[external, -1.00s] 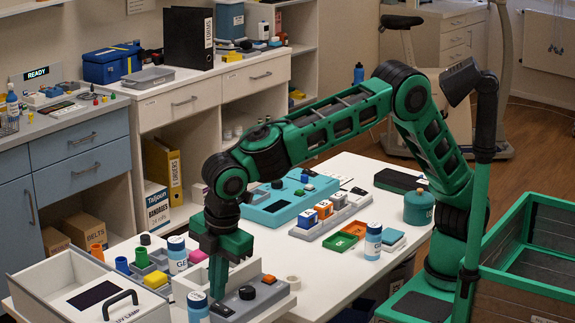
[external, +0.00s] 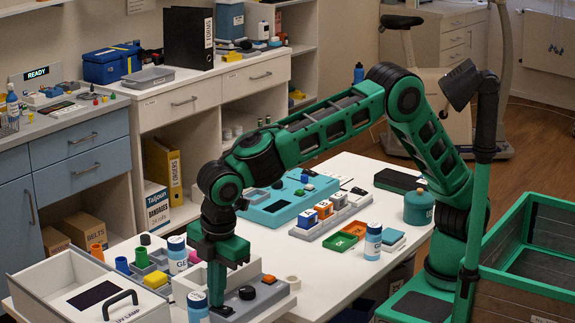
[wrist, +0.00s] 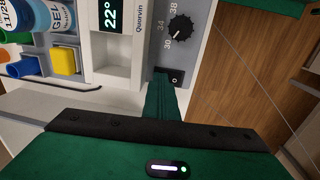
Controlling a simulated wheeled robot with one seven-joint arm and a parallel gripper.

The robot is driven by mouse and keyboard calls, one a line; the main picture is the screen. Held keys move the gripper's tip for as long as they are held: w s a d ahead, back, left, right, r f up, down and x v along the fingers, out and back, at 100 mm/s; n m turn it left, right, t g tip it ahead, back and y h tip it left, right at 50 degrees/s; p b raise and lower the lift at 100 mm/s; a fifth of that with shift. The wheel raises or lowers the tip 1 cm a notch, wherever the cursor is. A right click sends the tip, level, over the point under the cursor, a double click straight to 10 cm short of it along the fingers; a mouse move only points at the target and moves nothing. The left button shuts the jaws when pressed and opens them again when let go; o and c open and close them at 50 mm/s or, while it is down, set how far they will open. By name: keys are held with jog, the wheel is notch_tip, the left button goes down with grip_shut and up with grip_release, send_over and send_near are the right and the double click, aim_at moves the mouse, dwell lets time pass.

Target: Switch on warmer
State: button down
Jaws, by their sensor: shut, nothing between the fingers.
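The warmer (external: 183,289) is a white box with a dark grey control panel at the front of the table. In the wrist view its lit display (wrist: 108,15) reads 22°. A black knob (wrist: 180,28) has a scale marked 30, 34 and 38. A small black switch (wrist: 175,76) marked 0 sits below the knob. My gripper (external: 217,304) is shut and empty, pointing down over the panel's left part. In the wrist view its green fingertips (wrist: 162,78) are right beside the switch and partly cover its surroundings; I cannot tell whether they touch it.
A gel bottle (external: 177,256) and a grey tray with a yellow block (external: 155,279) stand left of the warmer. Another bottle (external: 197,307) stands close in front of it. An open white drawer box (external: 45,277) is at the left.

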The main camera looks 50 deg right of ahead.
aim_at(225, 309)
jog(key=shift+s+f, duration=0.15)
jog(key=shift+s, duration=0.05)
jog(key=shift+s, duration=0.7)
notch_tip(225, 309, up, 14)
jog(key=s, duration=0.1)
jog(key=shift+s, duration=0.3)
jog(key=shift+w+r, duration=0.2)
jog(key=shift+w, duration=0.5)
jog(key=f, duration=0.4)
jog(key=w+f, duration=0.1)
jog(key=f, duration=0.4)
jog(key=w+f, duration=0.1)
jog(key=f, duration=0.4)
